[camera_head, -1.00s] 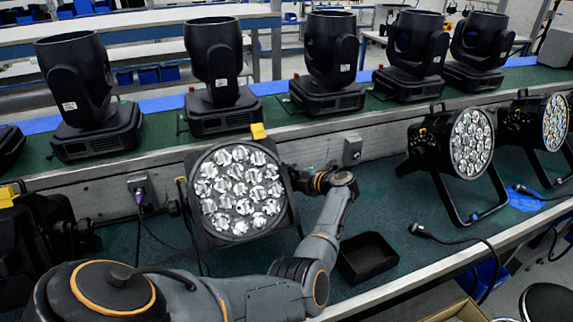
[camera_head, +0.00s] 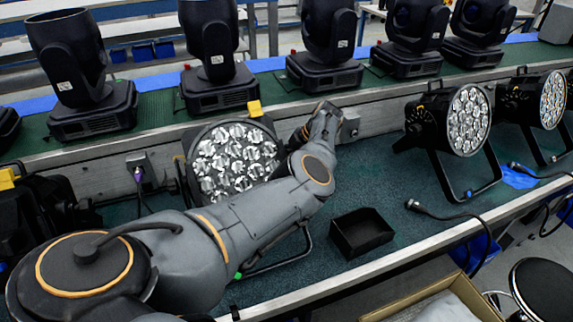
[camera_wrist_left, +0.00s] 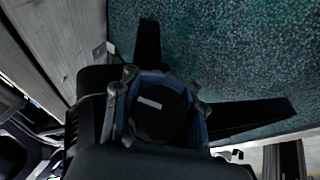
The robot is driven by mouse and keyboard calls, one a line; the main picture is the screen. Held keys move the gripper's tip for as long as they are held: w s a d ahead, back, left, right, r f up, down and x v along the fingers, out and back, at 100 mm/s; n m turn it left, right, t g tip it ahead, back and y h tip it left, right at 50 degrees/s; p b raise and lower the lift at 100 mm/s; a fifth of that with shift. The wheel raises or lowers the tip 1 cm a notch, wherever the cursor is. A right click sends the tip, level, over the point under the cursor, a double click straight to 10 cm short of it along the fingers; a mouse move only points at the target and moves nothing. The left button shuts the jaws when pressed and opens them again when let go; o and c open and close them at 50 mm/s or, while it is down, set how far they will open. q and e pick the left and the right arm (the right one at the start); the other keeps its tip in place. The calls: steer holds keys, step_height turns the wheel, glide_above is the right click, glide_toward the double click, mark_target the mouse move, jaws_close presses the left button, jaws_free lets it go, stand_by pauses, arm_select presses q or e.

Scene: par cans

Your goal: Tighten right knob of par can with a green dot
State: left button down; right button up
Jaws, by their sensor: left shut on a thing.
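The par can (camera_head: 236,155) in front of me has a round face of several clear lenses and a yellow tag on top. My left arm crosses its lower part. A small green spot (camera_head: 238,275) shows low by its stand. In the wrist view my left gripper (camera_wrist_left: 159,108) is shut around a round black knob (camera_wrist_left: 158,122) with a white mark, with blue-lined fingers on both sides of it. In the head view my left wrist is at the can's right side, and the fingers and knob are hidden there. My right gripper is not in view.
A black open box (camera_head: 361,233) stands right of my arm. Another par can (camera_head: 450,120) and a loose cable (camera_head: 440,212) are farther right. Several moving-head lights line the shelf behind. A grey socket box (camera_head: 348,125) is on the rail near my wrist.

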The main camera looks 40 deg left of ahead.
arm_select(q)
steer(key=shift+d+f+h, duration=0.1)
steer(key=shift+d+h, duration=0.05)
steer(key=shift+h, duration=0.15)
stand_by(0.4)
steer(key=c, duration=1)
jaws_free()
steer(key=shift+o, duration=0.2)
steer(key=v, duration=1.2)
steer(key=shift+w, duration=0.1)
